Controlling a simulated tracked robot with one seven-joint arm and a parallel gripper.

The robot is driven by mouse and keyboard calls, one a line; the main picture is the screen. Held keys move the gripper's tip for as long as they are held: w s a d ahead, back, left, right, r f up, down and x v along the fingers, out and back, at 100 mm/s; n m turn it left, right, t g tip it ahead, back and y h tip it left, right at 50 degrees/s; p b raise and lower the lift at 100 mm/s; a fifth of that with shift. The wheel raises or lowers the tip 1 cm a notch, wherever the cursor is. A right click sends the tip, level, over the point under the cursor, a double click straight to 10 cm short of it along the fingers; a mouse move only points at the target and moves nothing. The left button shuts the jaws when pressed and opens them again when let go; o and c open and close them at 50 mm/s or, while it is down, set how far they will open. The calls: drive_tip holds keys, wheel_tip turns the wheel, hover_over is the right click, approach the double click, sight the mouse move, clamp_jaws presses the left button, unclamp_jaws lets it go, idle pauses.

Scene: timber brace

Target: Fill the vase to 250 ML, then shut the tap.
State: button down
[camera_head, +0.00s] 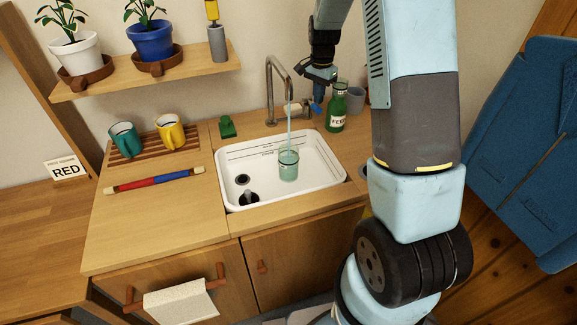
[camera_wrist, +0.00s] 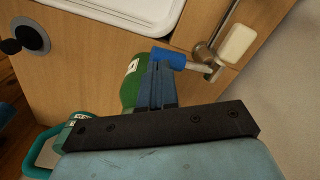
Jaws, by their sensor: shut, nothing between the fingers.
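A clear greenish glass vase (camera_head: 288,165) stands upright in the white sink (camera_head: 335,172). A stream of water (camera_head: 290,120) runs from the curved metal tap (camera_head: 269,85) down into it. The vase holds some liquid, but its level marks are too small to read. The tap's blue-ended lever (camera_head: 316,108) sits right of the spout and shows in the wrist view (camera_wrist: 172,60). My gripper (camera_head: 318,93) is shut and empty, just above the lever. In the wrist view its fingertips (camera_wrist: 158,70) overlap the lever's blue end; I cannot tell whether they touch.
A green bottle labelled FEED (camera_head: 336,110) stands close to the right of my gripper, with a grey cup (camera_head: 356,99) behind. A green item (camera_head: 227,127) is left of the tap. Mugs (camera_head: 170,133) stand on a rack. A shelf (camera_head: 205,68) with plants hangs above.

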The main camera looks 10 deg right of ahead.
drive_tip(key=shift+f, duration=1)
idle(3.2)
drive_tip(key=shift+f, duration=0.5)
drive_tip(key=shift+r, duration=3.6)
drive_tip(key=shift+r, duration=0.15)
drive_tip(key=s+a+r+n+t, duration=0.25)
drive_tip(key=s+r+n, duration=0.25)
drive_tip(key=s+r, duration=1.05)
drive_tip(key=s+r+n+t, duration=0.1)
drive_tip(key=s+r+n, duration=0.1)
drive_tip(key=s, duration=0.8)
drive_tip(key=s+a+r+n+t, duration=0.1)
drive_tip(key=s+r+n+t, duration=0.1)
drive_tip(key=s, duration=0.8)
drive_tip(key=shift+a+r+n, duration=0.2)
drive_tip(key=shift+r+n, duration=0.2)
drive_tip(key=shift+n, duration=0.4)
